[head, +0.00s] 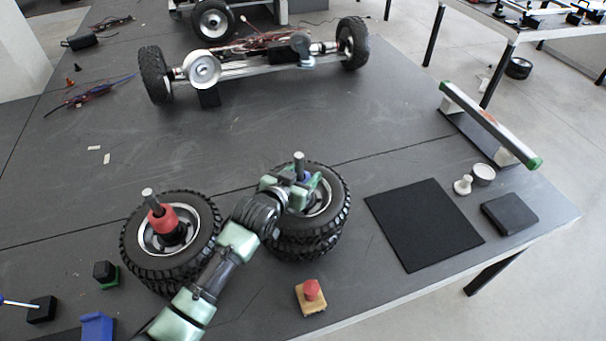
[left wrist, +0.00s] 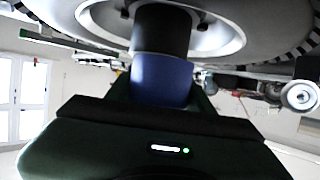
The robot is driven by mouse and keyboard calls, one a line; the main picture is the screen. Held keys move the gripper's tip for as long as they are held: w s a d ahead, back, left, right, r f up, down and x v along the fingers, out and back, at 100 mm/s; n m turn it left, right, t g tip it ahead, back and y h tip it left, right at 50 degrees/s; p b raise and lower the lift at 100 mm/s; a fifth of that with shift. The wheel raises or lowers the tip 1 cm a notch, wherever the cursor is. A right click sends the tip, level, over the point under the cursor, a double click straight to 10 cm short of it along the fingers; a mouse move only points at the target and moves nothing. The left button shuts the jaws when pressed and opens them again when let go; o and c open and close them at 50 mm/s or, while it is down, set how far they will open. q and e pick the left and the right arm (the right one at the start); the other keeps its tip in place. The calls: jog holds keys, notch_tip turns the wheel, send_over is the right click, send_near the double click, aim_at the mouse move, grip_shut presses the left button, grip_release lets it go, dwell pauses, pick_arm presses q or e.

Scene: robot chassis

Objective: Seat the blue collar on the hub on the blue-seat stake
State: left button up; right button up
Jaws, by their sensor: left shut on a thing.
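The blue collar (head: 301,175) is around the blue-seat stake (head: 299,158), whose grey top stands out above it. The stake rises from the right wheel stack (head: 309,241). My left gripper (head: 300,187) is shut on the collar, its green fingers around it. In the left wrist view, which looks upside down, the blue collar (left wrist: 161,80) lines up with the black hub (left wrist: 162,30) and appears to meet its end. Whether a thin gap remains I cannot tell. My right gripper is not in view.
The left wheel stack (head: 164,268) has a red collar (head: 162,218) on its stake. A black mat (head: 424,224) lies to the right. A red button on a wooden block (head: 311,297) is in front. The chassis (head: 262,65) stands at the back.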

pick_arm(q)
jog(key=o, duration=1.3)
jog(key=shift+s+f, duration=0.1)
jog(key=shift+f, duration=0.25)
jog(key=shift+o, duration=0.9)
jog(key=shift+b+v, duration=0.6)
jog(key=shift+v, duration=3.3)
jog(key=shift+r, duration=0.1)
